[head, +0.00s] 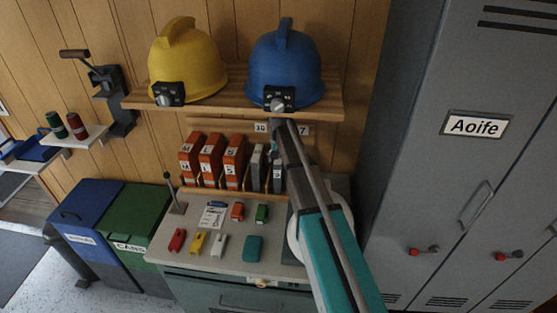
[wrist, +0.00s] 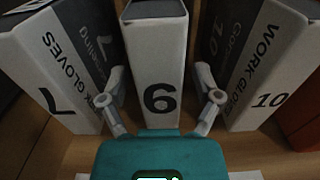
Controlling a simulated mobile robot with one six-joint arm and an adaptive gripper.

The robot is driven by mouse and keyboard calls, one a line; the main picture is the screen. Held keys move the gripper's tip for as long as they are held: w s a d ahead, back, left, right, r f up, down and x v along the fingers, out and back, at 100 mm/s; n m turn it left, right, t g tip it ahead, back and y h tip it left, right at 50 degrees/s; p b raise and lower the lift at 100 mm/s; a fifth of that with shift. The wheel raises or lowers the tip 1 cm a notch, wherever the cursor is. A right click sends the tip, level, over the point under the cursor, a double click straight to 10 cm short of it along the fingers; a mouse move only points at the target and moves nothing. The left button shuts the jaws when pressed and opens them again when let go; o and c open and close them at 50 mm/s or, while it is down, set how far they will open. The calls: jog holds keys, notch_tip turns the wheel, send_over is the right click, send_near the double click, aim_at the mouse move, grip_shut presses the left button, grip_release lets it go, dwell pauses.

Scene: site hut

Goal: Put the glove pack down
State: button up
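A white-faced glove pack (wrist: 160,75) marked 6 stands between the two fingers of my gripper (wrist: 160,92) in the wrist view. One finger is on each side of the pack. The fingertips are close to its sides, but I cannot tell whether they press on it. In the head view my arm reaches over the counter to the rack, and the fingers are mostly hidden there. A work glove pack (wrist: 62,70) marked 7 leans on the left and one marked 10 (wrist: 262,75) on the right, both in the wrist view.
Several orange packs (head: 210,158) stand left of the grey ones. A shelf (head: 230,97) with a yellow helmet (head: 188,62) and a blue helmet (head: 284,68) overhangs the rack. Small coloured items lie on the counter (head: 215,262). Grey lockers (head: 450,180) stand right.

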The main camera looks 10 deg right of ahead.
jog(key=shift+r, duration=0.15)
notch_tip(320, 180, up, 8)
jog(key=p, duration=0.7)
jog(key=shift+f+p, duration=0.25)
jog(key=shift+p, duration=0.15)
dwell(0.7)
jog(key=s+n, duration=0.1)
jog(key=s, duration=0.8)
jog(key=s+n, duration=0.1)
jog(key=s, duration=0.9)
jog(key=s+n, duration=0.1)
jog(key=s, duration=0.9)
jog(key=shift+s+a+n, duration=0.1)
jog(key=shift+s+n, duration=0.05)
jog(key=shift+n, duration=0.15)
